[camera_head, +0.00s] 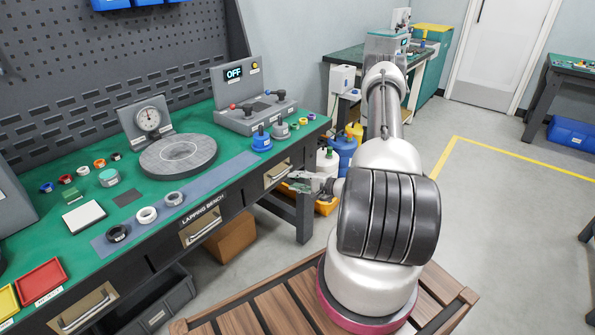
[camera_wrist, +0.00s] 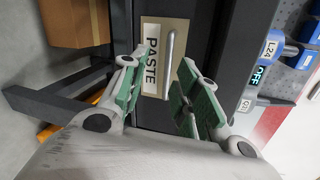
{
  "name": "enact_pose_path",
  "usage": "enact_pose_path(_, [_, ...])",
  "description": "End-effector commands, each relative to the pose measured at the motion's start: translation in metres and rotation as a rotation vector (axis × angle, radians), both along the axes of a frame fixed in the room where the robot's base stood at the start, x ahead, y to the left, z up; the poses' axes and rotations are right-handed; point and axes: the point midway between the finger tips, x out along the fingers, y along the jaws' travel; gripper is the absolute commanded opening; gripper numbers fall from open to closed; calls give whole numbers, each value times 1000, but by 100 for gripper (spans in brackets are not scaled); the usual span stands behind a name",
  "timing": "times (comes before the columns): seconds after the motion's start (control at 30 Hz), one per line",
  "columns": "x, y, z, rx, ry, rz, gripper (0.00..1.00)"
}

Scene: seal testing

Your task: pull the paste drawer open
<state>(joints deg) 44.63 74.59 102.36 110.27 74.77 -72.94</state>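The paste drawer (camera_head: 277,175) is the rightmost drawer in the front of the green-topped lapping bench, and it looks closed. In the wrist view its tan front (camera_wrist: 152,40) carries the label PASTE and a metal bar handle (camera_wrist: 169,52). My gripper (camera_wrist: 166,70) is open in front of the drawer, one green-padded finger on each side of the handle. The fingers look apart from the handle; the exact depth gap cannot be told. In the head view my gripper (camera_head: 303,182) is close to the drawer front, partly hidden by my arm.
A middle drawer (camera_head: 202,229) and a left drawer (camera_head: 85,308) share the bench front. A bench leg (camera_head: 304,218) stands below the paste drawer. A cardboard box (camera_head: 232,239) is under the bench. Bottles (camera_head: 327,163) stand beyond the bench end. Open floor lies to the right.

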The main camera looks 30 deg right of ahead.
Motion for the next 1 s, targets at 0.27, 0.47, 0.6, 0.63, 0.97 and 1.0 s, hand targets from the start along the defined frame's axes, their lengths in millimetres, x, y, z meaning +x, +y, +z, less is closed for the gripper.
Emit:
enact_pose_path(0.27, [18,-13,8,-207,-126,-22,31])
enact_pose_path(0.47, [43,-3,2,-213,-128,-18,31])
enact_pose_path(0.6, [65,5,-2,-213,-128,-18,31])
enact_pose_path(0.63, [69,7,-3,-212,-128,-18,31])
enact_pose_path(0.97, [87,12,-7,-211,-125,-21,31])
enact_pose_path(1.0, [87,12,-7,-210,-125,-20,31])
